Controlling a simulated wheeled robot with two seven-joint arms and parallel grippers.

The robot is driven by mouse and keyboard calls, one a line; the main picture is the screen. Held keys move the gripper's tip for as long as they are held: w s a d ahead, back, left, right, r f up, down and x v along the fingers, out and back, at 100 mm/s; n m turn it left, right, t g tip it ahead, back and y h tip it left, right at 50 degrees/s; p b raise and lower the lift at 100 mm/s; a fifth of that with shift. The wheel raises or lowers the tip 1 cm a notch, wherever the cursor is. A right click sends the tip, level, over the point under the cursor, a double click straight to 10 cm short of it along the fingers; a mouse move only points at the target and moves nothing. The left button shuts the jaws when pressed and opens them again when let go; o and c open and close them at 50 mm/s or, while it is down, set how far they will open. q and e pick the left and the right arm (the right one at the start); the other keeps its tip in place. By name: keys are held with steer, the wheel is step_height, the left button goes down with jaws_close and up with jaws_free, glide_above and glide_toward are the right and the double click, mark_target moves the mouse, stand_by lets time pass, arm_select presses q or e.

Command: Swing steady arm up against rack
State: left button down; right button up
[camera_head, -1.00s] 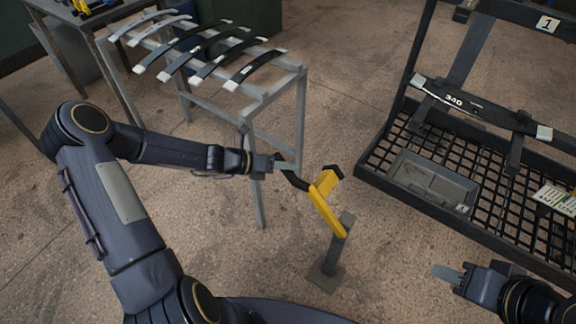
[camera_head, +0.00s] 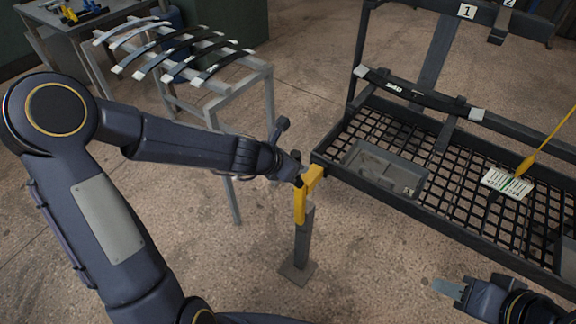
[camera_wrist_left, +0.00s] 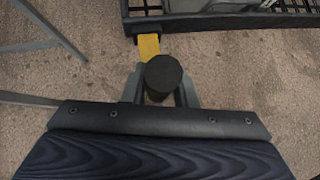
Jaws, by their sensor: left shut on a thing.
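The yellow steady arm (camera_head: 300,203) sits on a grey post (camera_head: 302,240) near the left front corner of the rack (camera_head: 440,232). Its short yellow end lies at or very near the rack's corner; I cannot tell if they touch. In the left wrist view the yellow part (camera_wrist_left: 149,46) shows just below the dark rack edge (camera_wrist_left: 215,20). My left gripper (camera_head: 292,170) is shut on the arm's round black handle (camera_wrist_left: 163,76), which sits between its fingers. My right gripper (camera_head: 450,288) is at the lower right, away from the arm; its finger gap is unclear.
The rack bears a spring marked 340 (camera_head: 420,96), a grey tray (camera_head: 384,168) and a white card (camera_head: 507,184) beside a yellow pointed tool (camera_head: 526,163). A stand (camera_head: 245,80) with several springs is at the upper left. Floor is clear around the post.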

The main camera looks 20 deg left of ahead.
arm_select(q)
steer(key=shift+s+d, duration=0.2)
steer(key=shift+d, duration=0.25)
steer(key=shift+s+d, duration=0.1)
steer(key=c, duration=1.2)
jaws_free()
steer(key=shift+d, duration=0.1)
steer(key=shift+o, duration=0.2)
steer(key=shift+a+r, duration=0.2)
steer(key=p+v, duration=0.3)
steer(key=v, duration=0.4)
steer(key=shift+s, duration=0.2)
